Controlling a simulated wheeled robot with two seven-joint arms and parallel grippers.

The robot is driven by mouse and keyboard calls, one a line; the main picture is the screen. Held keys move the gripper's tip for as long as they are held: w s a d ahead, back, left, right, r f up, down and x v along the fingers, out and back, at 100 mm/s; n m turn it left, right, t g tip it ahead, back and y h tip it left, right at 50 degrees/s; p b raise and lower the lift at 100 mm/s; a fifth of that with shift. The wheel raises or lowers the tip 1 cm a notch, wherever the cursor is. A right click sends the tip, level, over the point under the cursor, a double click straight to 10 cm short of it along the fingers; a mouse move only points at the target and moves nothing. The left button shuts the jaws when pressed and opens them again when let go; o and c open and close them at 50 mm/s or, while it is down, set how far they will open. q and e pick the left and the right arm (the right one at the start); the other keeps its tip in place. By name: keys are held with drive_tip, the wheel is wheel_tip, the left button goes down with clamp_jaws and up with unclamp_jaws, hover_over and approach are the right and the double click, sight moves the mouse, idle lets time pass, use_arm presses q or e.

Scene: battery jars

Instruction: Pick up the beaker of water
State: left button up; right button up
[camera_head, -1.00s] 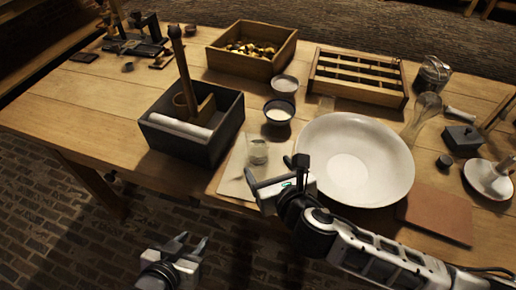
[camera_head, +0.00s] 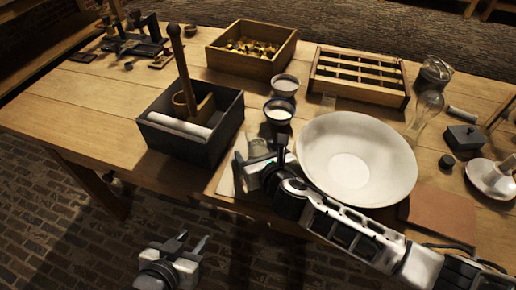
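The beaker of water (camera_head: 257,147) is a small clear glass on a pale sheet (camera_head: 226,180) near the table's front edge. My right gripper (camera_head: 260,160) reaches in from the right, with one finger to the left of the beaker and one to its right. Its fingers look apart, with gaps beside the glass; the gripper hides the beaker's lower part. My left gripper (camera_head: 191,244) is open and empty, low in front of the table over the brick floor.
A large white basin (camera_head: 388,165) stands close to the right of the beaker, under my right arm's far side. A dark bowl of white powder (camera_head: 278,111) is just behind. A dark open box (camera_head: 190,147) stands to the left.

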drive_tip(key=c, duration=1)
drive_tip(key=shift+c, duration=0.5)
drive_tip(key=shift+r, duration=0.25)
